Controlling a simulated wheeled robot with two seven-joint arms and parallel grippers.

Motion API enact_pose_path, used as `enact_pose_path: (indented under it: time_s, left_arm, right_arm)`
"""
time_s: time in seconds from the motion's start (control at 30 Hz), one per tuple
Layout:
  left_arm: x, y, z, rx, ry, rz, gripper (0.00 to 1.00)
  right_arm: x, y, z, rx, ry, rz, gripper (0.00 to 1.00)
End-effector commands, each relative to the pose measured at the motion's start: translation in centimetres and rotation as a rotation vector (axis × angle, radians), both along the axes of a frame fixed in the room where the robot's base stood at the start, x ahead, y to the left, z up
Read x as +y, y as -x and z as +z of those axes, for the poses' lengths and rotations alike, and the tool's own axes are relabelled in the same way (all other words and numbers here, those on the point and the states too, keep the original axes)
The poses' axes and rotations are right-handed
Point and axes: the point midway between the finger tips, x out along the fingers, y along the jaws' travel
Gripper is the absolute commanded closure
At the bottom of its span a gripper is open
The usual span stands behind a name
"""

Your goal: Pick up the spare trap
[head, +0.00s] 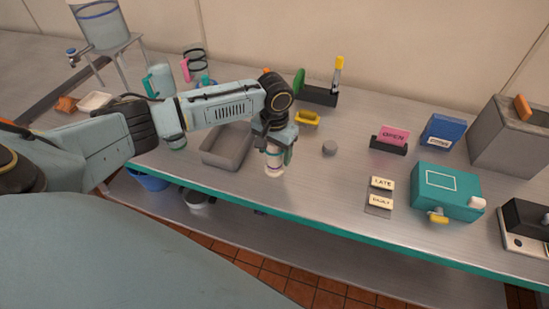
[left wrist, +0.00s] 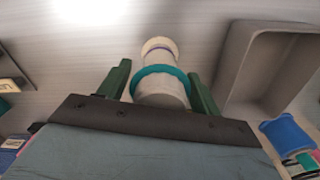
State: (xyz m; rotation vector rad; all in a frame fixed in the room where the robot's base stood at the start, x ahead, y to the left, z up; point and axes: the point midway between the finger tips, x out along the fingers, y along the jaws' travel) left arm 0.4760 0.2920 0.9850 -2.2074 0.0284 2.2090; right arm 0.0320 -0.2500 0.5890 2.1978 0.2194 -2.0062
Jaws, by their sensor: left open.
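A white, round-bodied piece with a teal ring and a thin purple band, which appears to be the spare trap (head: 273,169), stands on the steel bench near its front edge. My left gripper (head: 276,151) is directly over it and hides its upper part in the head view. In the left wrist view, the trap (left wrist: 160,89) lies between the two green fingers of the left gripper (left wrist: 159,70), with a gap visible at the fingertips. The left gripper is open. My right gripper is not in view.
A grey tray (head: 226,160) sits close left of the trap. A teal box (head: 447,190) stands farther right. Bare bench lies right of the trap.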

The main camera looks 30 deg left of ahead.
Motion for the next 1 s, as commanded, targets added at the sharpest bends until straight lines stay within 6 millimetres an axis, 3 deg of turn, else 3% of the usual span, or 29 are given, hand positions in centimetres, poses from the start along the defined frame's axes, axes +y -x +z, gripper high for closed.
enact_pose_path:
  time_s: [0.23, 0.6, 0.87, 1.0]
  left_arm:
    - [0.0, 0.0, -0.2, -0.001, 0.000, -0.001, 0.36]
    - [0.0, 0.0, -0.1, -0.002, 0.000, -0.001, 0.83]
    - [0.0, -0.1, 0.3, -0.002, 0.000, 0.000, 0.83]
    - [0.1, -0.1, 2.2, -0.005, -0.001, -0.001, 0.83]
  right_arm:
    - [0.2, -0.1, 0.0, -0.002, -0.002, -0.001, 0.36]
    - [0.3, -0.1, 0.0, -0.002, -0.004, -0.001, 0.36]
    - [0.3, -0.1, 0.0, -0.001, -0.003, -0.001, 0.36]
    - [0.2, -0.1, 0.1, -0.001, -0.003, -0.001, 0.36]
